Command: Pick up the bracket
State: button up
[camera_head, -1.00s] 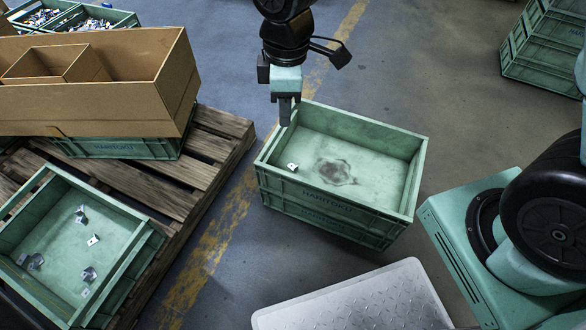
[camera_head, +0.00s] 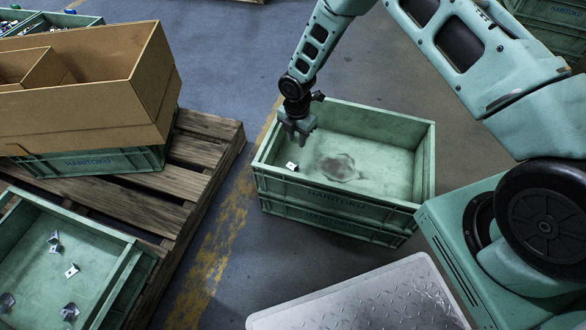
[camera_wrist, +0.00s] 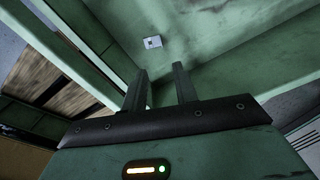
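A small silver bracket with a dark hole (camera_head: 292,166) lies on the floor of the middle green crate (camera_head: 425,170), in its left front corner. The bracket also shows in the wrist view (camera_wrist: 152,42), beyond my fingertips and a little left of the gap between them. My gripper (camera_head: 298,140) is above the left end of that crate, apart from the bracket. In the wrist view its two fingers (camera_wrist: 159,84) stand apart with nothing between them. More brackets, such as one (camera_head: 72,270), lie in the lower left crate.
The middle crate's walls surround the bracket closely on two sides. A metal plate (camera_head: 365,300) is in front. The crate's right half is empty.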

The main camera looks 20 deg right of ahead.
jog(key=b, duration=0.3)
send_over(296, 166)
notch_tip(296, 166, down, 9)
jog(key=shift+w+d+r, duration=0.1)
jog(key=shift+w+r, duration=0.05)
jog(key=shift+r, duration=0.05)
jog(key=shift+f+b, duration=1.35)
jog(key=shift+f, duration=1.3)
grip_shut()
